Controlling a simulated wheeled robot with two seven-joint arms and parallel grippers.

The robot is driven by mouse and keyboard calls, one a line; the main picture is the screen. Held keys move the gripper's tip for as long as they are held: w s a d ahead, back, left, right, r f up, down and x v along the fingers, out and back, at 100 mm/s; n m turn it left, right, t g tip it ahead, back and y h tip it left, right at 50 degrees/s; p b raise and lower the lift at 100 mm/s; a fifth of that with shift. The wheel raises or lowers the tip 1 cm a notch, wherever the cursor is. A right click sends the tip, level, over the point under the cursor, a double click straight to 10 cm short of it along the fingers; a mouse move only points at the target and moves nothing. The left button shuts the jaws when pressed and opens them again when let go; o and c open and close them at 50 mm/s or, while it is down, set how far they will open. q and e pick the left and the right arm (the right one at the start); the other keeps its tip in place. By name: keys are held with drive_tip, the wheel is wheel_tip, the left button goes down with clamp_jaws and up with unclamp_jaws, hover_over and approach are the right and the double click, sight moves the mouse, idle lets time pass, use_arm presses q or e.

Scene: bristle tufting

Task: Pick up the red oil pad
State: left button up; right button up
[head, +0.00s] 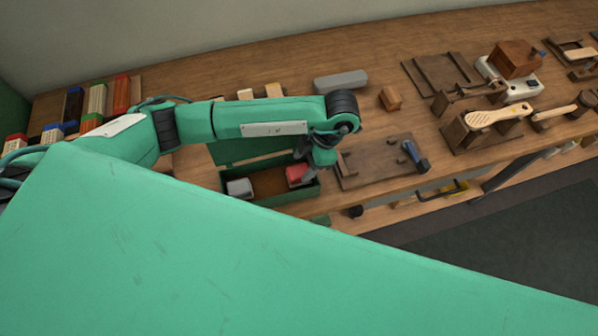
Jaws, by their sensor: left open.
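The red oil pad (296,173) is a small red block at the right end of an open green box (262,202) on the bench. My left gripper (312,174) points down at the box's right end, beside and partly over the red pad. It is open, and its fingers show small and partly blend with the box edge. I cannot tell whether the fingers touch the pad. A grey block (239,188) sits at the left end of the same box. My right gripper is not in view.
A dark wooden board (375,172) with a blue-black tool (416,156) lies right of the box. A grey block (340,81) and a small wooden block (390,98) lie behind. Brushes and fixtures (500,112) fill the right side. A large green surface covers the foreground.

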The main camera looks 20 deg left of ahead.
sight(298, 171)
use_arm(q)
drive_tip(key=p+x, duration=0.1)
drive_tip(key=x, duration=0.2)
drive_tip(key=shift+s+f+p, duration=0.2)
drive_tip(key=shift+f+p, duration=0.05)
drive_tip(key=shift+p, duration=0.05)
drive_tip(key=shift+a+f, duration=0.2)
drive_tip(key=shift+f, duration=0.2)
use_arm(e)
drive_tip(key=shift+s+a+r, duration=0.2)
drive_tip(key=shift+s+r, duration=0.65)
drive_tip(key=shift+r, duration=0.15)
use_arm(q)
drive_tip(key=c, duration=0.7)
drive_tip(key=shift+c, duration=0.3)
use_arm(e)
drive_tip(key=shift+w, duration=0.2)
use_arm(q)
drive_tip(key=shift+r, duration=0.65)
wheel_tip(298, 171, up, 19)
drive_tip(key=b, duration=0.2)
drive_tip(key=shift+f, duration=0.15)
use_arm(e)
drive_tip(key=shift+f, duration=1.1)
